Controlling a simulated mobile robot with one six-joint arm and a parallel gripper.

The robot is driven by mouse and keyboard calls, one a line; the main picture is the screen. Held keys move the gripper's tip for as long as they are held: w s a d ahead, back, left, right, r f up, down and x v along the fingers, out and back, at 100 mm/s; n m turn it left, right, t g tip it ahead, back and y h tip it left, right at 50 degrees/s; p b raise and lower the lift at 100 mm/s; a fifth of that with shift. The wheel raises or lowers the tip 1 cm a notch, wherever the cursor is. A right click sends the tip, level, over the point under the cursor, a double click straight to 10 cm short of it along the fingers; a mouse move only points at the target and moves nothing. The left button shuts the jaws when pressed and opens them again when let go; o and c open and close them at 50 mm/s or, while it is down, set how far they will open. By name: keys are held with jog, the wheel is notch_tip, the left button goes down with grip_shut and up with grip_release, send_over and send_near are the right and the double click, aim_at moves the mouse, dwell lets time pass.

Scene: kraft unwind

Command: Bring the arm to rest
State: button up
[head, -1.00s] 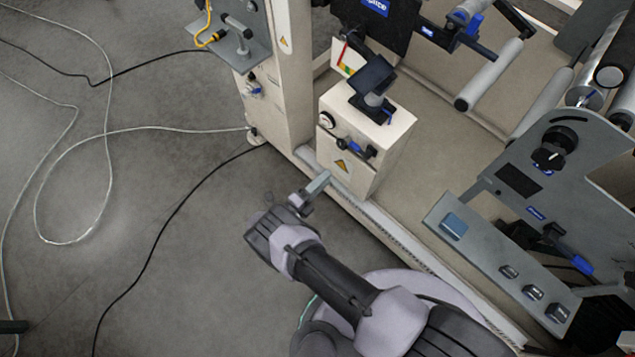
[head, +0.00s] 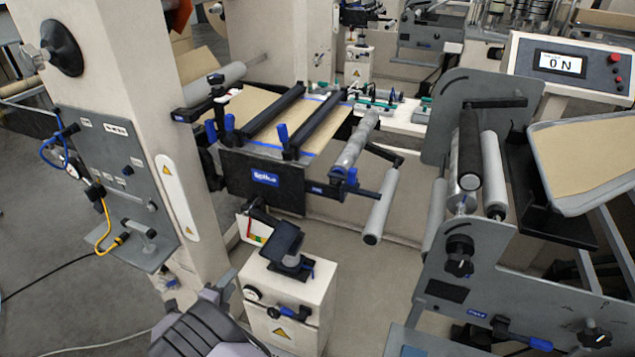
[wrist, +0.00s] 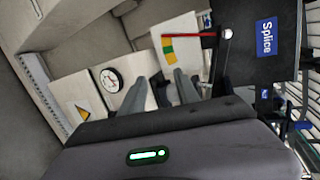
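My gripper (wrist: 164,80) shows in the wrist view with its two grey fingers apart and nothing seen between them. In the head view my gripper (head: 222,285) is at the bottom left, just left of a small cream cabinet (head: 290,295); I cannot tell the exact gap. My arm runs out of the lower edge of the head view, so most of it is hidden. In the wrist view the cabinet's round gauge (wrist: 111,80) is left of the fingers, and a black panel marked Splice (wrist: 265,38) is at the upper right.
A cream machine column (head: 120,75) carries a grey valve panel (head: 115,185) at left. The splice table (head: 262,178), a grey roller (head: 380,205) and a grey side plate (head: 480,255) are to the right. A display (head: 560,63) reads 0 N. Grey floor (head: 50,300) is open at lower left.

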jog(key=w+d+r+n+y, duration=0.1)
jog(key=w+r, duration=0.2)
jog(key=r, duration=0.3)
jog(key=w+d+r+n+g+y, duration=0.1)
jog(key=w+r, duration=0.2)
jog(key=r, duration=0.3)
jog(key=w+d+r+n+y, duration=0.1)
jog(key=w+r+y, duration=0.15)
jog(key=r, duration=0.35)
jog(key=s+d+r+n+g+y, duration=0.1)
jog(key=d+r+n, duration=0.1)
jog(key=d+r, duration=0.4)
jog(key=s+d+r+n+g+y, duration=0.1)
jog(key=d+r+n, duration=0.2)
jog(key=r, duration=0.6)
jog(key=s+d+r+n+g, duration=0.2)
jog(key=s+d+r+n, duration=0.4)
jog(key=s+d, duration=0.6)
jog(key=s+d+f+n+g, duration=0.1)
jog(key=s+d, duration=0.3)
jog(key=s, duration=0.3)
jog(key=s+d+f+n+g+h, duration=0.1)
jog(key=s+d+f, duration=0.1)
jog(key=s+d, duration=0.2)
jog(key=s+d+f+n+g+h, duration=0.1)
jog(key=s+d, duration=0.4)
jog(key=s, duration=0.5)
jog(key=shift+s+f, duration=0.3)
jog(key=shift+s, duration=0.1)
